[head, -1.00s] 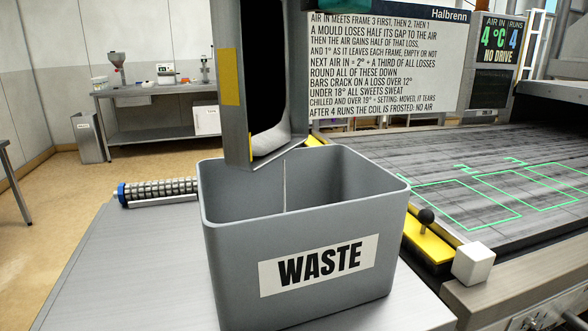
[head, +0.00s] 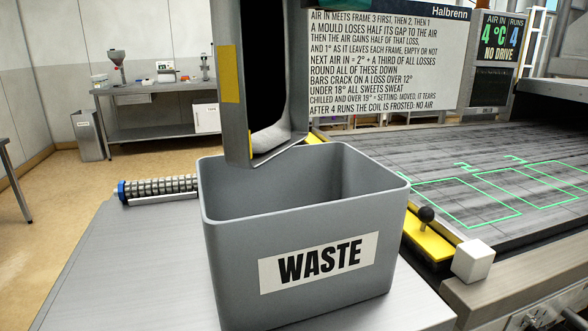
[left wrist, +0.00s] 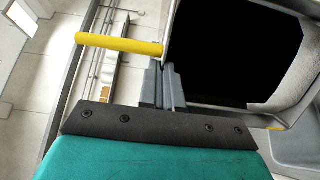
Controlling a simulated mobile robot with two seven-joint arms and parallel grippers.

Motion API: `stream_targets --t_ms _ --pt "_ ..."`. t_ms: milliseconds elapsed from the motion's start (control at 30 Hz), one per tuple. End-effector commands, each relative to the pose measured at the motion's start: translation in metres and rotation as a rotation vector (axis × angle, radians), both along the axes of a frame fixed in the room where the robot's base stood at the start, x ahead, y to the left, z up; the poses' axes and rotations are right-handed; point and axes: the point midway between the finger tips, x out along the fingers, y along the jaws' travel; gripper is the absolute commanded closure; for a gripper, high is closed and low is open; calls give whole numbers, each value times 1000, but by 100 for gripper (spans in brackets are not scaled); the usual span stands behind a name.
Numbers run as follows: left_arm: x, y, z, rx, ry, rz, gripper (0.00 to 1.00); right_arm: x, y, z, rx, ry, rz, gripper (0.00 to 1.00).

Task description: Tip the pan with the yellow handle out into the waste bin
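The pan (head: 237,125) is a grey metal tray with a yellow patch. It is tipped steeply on edge, its lower corner over the waste bin (head: 228,255). Its dark interior faces right, and a whitish mass (head: 272,136) lies at its low end. In the left wrist view, the yellow handle (left wrist: 118,44) sticks out from the pan's side, and a pale, rough layer (left wrist: 300,75) clings along the inner wall. My left gripper (left wrist: 168,85) appears shut on the pan's edge near the handle; the exact contact is partly hidden. My right gripper is in no view.
The bin stands on a grey metal table (head: 120,265). A roller (head: 160,188) lies behind it. At right are a yellow lever plate (head: 428,240) with a black knob, a white cube (head: 473,261) and a belt (head: 400,160) with green outlines. A sign (head: 385,60) stands behind.

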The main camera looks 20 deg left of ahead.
Motion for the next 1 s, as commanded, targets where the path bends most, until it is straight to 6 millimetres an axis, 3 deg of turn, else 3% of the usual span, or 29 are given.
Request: stream_targets --t_ms 200,533,700,1000 --pt "9 46 3 -196 33 3 100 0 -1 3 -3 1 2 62" --pt "11 58 5 -234 42 1 100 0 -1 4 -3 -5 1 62" --pt "15 78 9 -301 54 2 100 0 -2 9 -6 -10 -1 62" --pt "22 117 -11 -498 92 3 100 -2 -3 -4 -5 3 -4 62"
